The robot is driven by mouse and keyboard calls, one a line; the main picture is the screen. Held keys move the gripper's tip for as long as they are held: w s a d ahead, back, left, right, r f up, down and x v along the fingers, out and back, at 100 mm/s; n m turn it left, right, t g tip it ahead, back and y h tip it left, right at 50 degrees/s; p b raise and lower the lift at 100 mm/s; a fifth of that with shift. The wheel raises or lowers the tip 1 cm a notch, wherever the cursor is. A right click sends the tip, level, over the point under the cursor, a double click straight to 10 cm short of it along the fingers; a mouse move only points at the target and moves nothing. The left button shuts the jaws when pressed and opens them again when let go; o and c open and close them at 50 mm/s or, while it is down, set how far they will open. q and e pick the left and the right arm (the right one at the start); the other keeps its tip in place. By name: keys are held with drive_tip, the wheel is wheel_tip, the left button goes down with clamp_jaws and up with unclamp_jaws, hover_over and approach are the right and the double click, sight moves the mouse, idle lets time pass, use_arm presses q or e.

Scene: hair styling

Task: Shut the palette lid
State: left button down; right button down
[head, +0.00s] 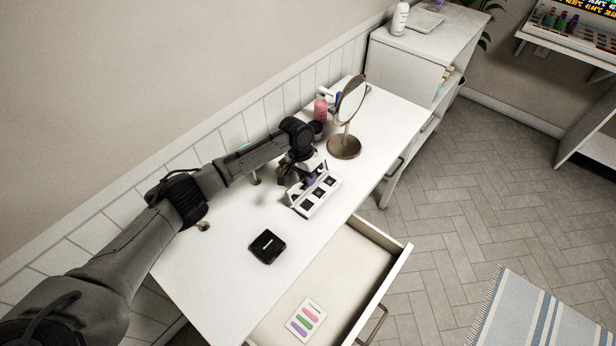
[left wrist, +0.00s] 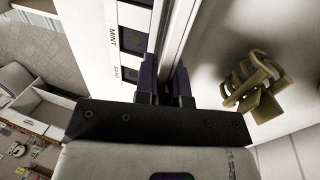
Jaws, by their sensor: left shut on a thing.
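The white palette (head: 317,199) lies on the vanity table with dark square pans in its tray. It also shows in the left wrist view (left wrist: 112,12), with the printed label "MINT" beside a pan. Its white lid (left wrist: 176,35) stands raised along the tray's far side. My left gripper (head: 309,181) is at the palette, with its purple-tipped fingers shut on the lid, one on each side of the panel (left wrist: 166,82). The arm and wrist hide part of the lid in the head view. My right gripper is not in view.
A black compact (head: 267,246) lies on the table (head: 222,265). The drawer (head: 345,270) is open, with a colour card (head: 305,320) inside. A round mirror (head: 345,145) and pink bottle (head: 321,109) stand behind the palette. A gold claw clip (left wrist: 254,82) lies nearby.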

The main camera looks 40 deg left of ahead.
use_arm(q)
drive_tip(key=shift+r+p, duration=0.1)
drive_tip(key=shift+p, duration=0.35)
drive_tip(key=shift+d+r+y+p, duration=0.2)
drive_tip(key=shift+y+p, duration=0.2)
drive_tip(key=shift+p, duration=0.2)
drive_tip(key=y+p, duration=0.1)
drive_tip(key=p, duration=0.1)
drive_tip(key=d+y+p, duration=0.1)
drive_tip(key=p, duration=0.1)
drive_tip(key=shift+r+y, duration=0.2)
drive_tip(key=shift+y, duration=0.1)
drive_tip(key=shift+d+f+y+p, duration=0.15)
drive_tip(key=shift+d+y+p, duration=0.25)
drive_tip(key=shift+y+p, duration=0.65)
drive_tip(key=shift+d+f+y+p, duration=0.15)
drive_tip(key=shift+y+p, duration=0.4)
drive_tip(key=shift+y, duration=0.1)
